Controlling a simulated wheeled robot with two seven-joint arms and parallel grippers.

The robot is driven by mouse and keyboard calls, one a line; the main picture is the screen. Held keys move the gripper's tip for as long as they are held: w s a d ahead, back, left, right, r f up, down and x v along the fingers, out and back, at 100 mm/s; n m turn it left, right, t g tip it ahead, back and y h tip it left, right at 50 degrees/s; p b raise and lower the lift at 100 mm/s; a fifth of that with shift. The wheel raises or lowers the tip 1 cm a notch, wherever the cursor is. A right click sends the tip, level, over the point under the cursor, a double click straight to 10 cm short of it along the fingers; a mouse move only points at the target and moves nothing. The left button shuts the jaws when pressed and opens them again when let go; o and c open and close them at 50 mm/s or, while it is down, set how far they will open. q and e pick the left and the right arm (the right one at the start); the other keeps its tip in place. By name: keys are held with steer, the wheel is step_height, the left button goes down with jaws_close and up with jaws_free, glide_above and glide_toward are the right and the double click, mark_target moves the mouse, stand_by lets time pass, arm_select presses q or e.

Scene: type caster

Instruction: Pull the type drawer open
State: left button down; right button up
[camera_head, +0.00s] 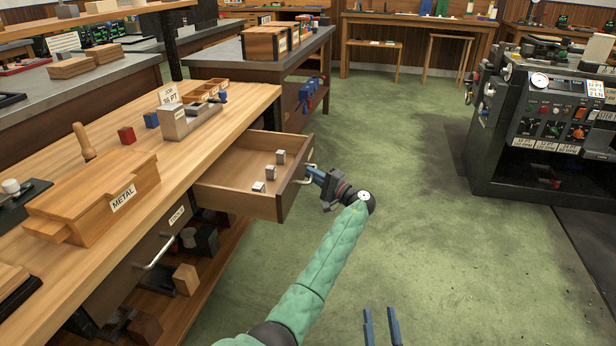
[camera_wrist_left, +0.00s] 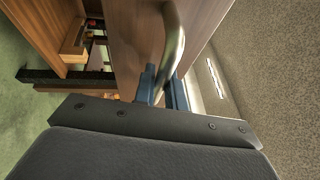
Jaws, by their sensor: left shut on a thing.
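The type drawer (camera_head: 238,198) stands pulled out from the wooden bench, with its inside showing. Three small metal type blocks (camera_head: 275,167) lie in it. My left gripper (camera_head: 313,174) is at the drawer front and shut on its metal handle (camera_head: 308,168). In the left wrist view the curved handle (camera_wrist_left: 176,42) passes between the blue fingers (camera_wrist_left: 163,88), in front of the wooden drawer front (camera_wrist_left: 135,45). My right gripper (camera_head: 381,326) shows at the bottom edge as two blue fingers held apart, empty, over the green floor.
A closed drawer with a handle (camera_head: 160,252) is in the near part of the bench. A wooden box labelled METAL (camera_head: 118,199) and a metal caster (camera_head: 185,120) stand on the bench top. A dark machine (camera_head: 545,130) stands at right. The green floor (camera_head: 430,230) between is clear.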

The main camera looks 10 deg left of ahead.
arm_select(q)
steer(key=shift+d+f, duration=0.15)
steer(key=shift+d, duration=0.05)
arm_select(e)
steer(key=shift+s+d+r, duration=0.1)
steer(key=shift+s+r, duration=0.05)
steer(key=shift+r, duration=0.5)
arm_select(q)
steer(key=c, duration=1.5)
jaws_free()
steer(key=shift+o, duration=0.2)
steer(key=shift+s+d, duration=0.1)
